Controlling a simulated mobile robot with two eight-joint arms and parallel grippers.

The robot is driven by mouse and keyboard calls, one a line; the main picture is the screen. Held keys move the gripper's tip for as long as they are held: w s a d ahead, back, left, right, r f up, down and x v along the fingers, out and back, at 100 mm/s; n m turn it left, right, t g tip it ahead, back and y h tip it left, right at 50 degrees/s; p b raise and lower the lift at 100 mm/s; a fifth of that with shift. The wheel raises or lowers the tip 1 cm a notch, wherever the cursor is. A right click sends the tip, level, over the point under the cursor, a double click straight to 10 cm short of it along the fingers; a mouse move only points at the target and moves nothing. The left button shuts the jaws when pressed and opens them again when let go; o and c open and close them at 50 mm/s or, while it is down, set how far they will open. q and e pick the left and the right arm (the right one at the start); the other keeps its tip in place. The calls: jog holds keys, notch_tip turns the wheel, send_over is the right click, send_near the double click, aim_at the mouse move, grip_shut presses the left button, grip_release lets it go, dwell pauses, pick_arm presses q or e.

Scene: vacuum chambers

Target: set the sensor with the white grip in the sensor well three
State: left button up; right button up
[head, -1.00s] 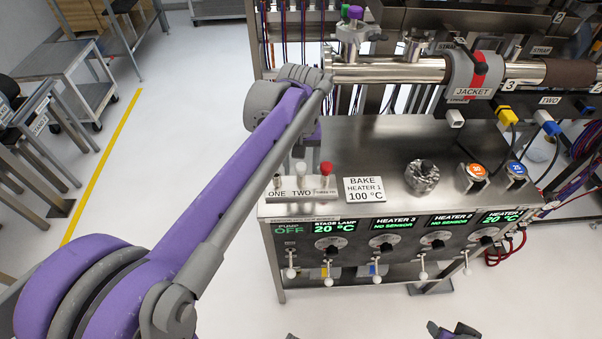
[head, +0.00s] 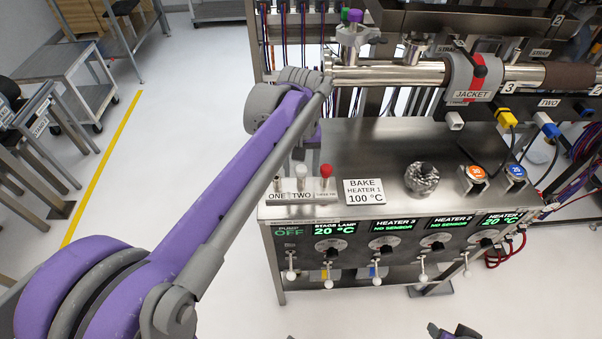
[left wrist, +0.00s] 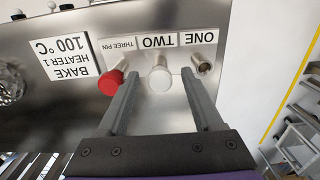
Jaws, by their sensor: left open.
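The white grip (head: 301,171) also shows in the head view, on the steel bench. My left gripper (left wrist: 158,75) is open, with one finger on each side of the white grip; I cannot tell whether they touch it. In the head view the left fingers are largely hidden by the arm.
A BAKE HEATER 1 100 °C sign (head: 364,191) stands right of the sensors. A grey jacket (head: 473,78) wraps the pipe behind.

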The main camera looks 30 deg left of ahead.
aim_at(301, 168)
jog(key=shift+r, duration=0.15)
pick_arm(q)
grip_shut()
dwell(0.4)
jog(key=shift+r, duration=0.1)
dwell(1.1)
jog(key=shift+r+p, duration=2.1)
jog(key=shift+r, duration=0.85)
pick_arm(e)
jog(key=shift+w+r, duration=0.25)
jog(key=shift+r, duration=0.55)
jog(key=shift+w+r, duration=0.25)
jog(key=shift+r, duration=0.6)
jog(key=shift+w+r, duration=0.25)
jog(key=shift+r, duration=0.55)
jog(key=shift+s, duration=0.1)
